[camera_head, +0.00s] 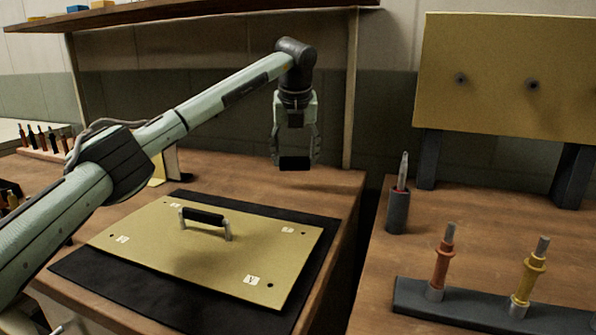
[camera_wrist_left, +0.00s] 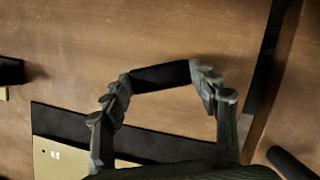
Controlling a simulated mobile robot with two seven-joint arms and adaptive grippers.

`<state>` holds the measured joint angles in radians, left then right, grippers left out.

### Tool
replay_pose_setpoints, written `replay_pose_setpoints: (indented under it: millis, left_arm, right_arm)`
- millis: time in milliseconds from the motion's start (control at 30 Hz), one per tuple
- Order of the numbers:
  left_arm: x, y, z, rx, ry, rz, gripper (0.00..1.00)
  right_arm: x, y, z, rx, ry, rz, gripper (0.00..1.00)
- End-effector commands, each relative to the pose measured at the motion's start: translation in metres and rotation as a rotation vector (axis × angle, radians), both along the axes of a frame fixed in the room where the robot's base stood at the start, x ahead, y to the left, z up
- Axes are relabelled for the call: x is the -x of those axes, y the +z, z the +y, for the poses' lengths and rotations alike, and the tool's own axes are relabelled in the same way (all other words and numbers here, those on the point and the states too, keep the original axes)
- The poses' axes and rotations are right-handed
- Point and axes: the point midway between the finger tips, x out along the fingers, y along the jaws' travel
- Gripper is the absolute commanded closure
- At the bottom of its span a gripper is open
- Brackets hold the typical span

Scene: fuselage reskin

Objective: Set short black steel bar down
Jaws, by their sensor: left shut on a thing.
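The short black steel bar (camera_head: 296,163) is held between the fingertips of my left gripper (camera_head: 296,158), above the back right part of the wooden bench. In the left wrist view the bar (camera_wrist_left: 161,77) lies crosswise between the two fingers of the left gripper (camera_wrist_left: 163,80), with bare wood behind it. I cannot tell exactly how high it is over the wood. My right gripper is in neither view.
A yellow panel (camera_head: 180,250) with a black handle (camera_head: 203,216) lies on a black mat (camera_head: 100,277). A gap separates this bench from the right bench (camera_head: 370,310), which carries a tool holder (camera_head: 397,210) and a rack (camera_head: 470,312). Bare wood (camera_head: 235,180) lies behind the mat.

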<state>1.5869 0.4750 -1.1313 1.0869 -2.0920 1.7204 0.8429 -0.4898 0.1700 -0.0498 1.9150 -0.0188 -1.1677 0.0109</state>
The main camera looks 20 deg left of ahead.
Motion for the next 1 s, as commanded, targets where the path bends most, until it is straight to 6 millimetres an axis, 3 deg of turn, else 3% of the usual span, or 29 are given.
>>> replay_pose_setpoints:
  millis: [233,500,867,900,1000]
  left_arm:
    - [-0.005,-0.011,-0.010,0.000,0.003,-0.001,0.93]
    - [-0.005,-0.045,-0.009,0.000,0.002,-0.002,0.93]
    - [-0.005,-0.049,-0.009,0.000,0.002,-0.003,0.93]
    - [-0.004,-0.050,-0.009,-0.001,0.002,-0.001,0.38]
    - [-0.004,-0.050,-0.009,-0.001,0.002,-0.001,0.26]
  right_arm:
    - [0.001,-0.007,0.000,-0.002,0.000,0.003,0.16]
    - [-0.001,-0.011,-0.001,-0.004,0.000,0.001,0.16]
    - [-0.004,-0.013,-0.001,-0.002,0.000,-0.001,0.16]
    - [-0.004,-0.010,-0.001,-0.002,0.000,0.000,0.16]
    - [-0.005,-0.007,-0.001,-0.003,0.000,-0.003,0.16]
